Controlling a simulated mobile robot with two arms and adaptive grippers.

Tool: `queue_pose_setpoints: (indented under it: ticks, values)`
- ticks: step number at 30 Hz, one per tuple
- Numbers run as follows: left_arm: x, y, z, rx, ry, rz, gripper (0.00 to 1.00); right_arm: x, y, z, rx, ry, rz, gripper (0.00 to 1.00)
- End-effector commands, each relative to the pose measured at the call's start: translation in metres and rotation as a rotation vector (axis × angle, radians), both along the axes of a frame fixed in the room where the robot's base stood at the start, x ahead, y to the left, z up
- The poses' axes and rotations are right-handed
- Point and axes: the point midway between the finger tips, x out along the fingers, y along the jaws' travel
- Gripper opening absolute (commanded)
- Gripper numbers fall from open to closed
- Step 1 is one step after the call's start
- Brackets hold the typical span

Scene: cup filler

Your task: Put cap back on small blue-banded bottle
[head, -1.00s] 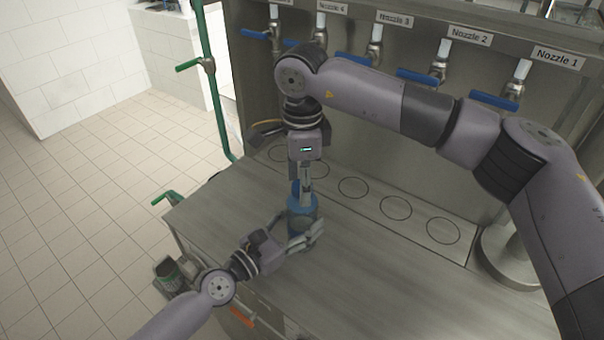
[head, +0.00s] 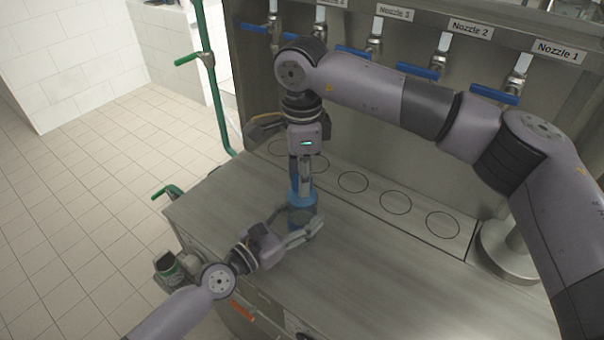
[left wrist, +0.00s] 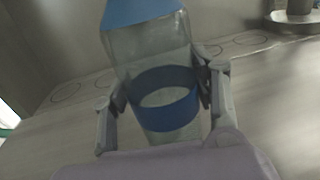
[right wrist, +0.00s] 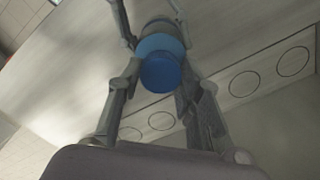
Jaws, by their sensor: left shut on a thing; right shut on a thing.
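The small bottle (head: 302,217) stands upright on the counter; it is clear with a blue band (left wrist: 165,96) and a blue top part (left wrist: 140,12). My left gripper (head: 304,236) is shut around its body from the side, with a finger on each side in the left wrist view (left wrist: 163,98). My right gripper (head: 304,186) points down from above and is shut on the blue cap (right wrist: 160,73). The cap is over the bottle's lighter blue shoulder (right wrist: 160,43) in the right wrist view. I cannot tell whether it is seated on the neck.
The counter (head: 400,270) is clear to the right of the bottle. Behind it is a strip with marked circles (head: 396,201) below several nozzles with blue handles (head: 494,95). A green pipe (head: 213,85) stands at the left, beyond the counter's edge.

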Motion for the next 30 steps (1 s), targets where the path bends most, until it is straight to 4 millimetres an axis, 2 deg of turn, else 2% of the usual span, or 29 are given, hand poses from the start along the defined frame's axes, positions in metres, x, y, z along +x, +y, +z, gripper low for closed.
queue_pose_setpoints:
  ticks: [5,14,19,20,30]
  values:
    - [-0.0008,-0.0008,0.0002,0.001,-0.001,-0.002,0.00,0.0017,-0.0005,0.0005,0.000,-0.005,-0.175,0.00]
    - [-0.0010,-0.0010,0.0002,0.002,-0.002,-0.003,0.00,0.0019,-0.0006,0.0002,0.002,-0.006,-0.716,0.00]
    - [-0.0011,-0.0011,0.0002,0.002,-0.002,-0.003,0.00,0.0020,-0.0007,0.0002,0.002,-0.006,-0.740,0.00]
    - [-0.0011,-0.0011,0.0002,0.002,-0.002,-0.003,0.00,0.0020,-0.0008,0.0002,0.002,-0.006,-0.740,0.34]
    - [-0.0008,-0.0008,0.0001,0.001,-0.001,-0.002,0.00,0.0011,-0.0003,0.0000,0.000,-0.003,-0.736,0.56]
